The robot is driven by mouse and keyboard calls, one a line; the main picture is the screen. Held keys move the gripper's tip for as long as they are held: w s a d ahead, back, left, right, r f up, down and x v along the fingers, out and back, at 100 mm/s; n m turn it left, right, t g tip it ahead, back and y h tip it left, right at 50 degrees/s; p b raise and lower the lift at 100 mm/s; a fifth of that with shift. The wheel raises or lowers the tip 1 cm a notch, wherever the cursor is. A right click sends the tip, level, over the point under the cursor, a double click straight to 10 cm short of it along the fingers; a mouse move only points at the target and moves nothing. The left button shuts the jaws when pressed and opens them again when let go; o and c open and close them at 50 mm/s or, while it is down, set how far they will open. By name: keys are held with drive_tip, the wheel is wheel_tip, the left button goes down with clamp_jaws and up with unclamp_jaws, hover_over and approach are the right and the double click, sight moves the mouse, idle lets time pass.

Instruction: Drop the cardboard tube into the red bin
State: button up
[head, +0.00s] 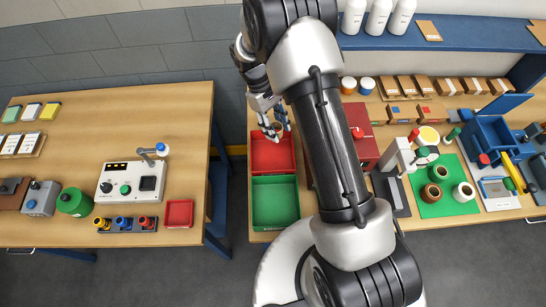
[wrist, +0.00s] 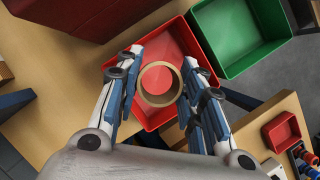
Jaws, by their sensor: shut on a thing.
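The cardboard tube (wrist: 145,94) is a short brown ring, seen end-on in the wrist view, with the red bin floor showing through it. My gripper (wrist: 159,88) is shut on it, one finger on each side. The red bin (wrist: 122,62) lies below the tube in the wrist view, and the tube overlaps its floor in the picture. In the head view the red bin (head: 270,155) sits at the left edge of the right-hand table, with my gripper (head: 275,130) above its back part. The exact height of the tube over the bin is hard to tell.
A green bin (head: 275,203) stands directly in front of the red bin. A dark red box (head: 362,135) stands to the right, partly behind my arm. A smaller red tray (head: 179,213) lies on the left table (head: 120,115), across a gap.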

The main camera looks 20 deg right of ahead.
wheel_tip(320, 180, down, 4)
drive_tip(key=shift+w+r+b, duration=0.1)
drive_tip(key=shift+r+b, duration=0.1)
drive_tip(key=shift+b, duration=0.7)
drive_tip(key=o, duration=0.8)
drive_tip(key=v, duration=1.2)
drive_tip(key=shift+f, duration=0.1)
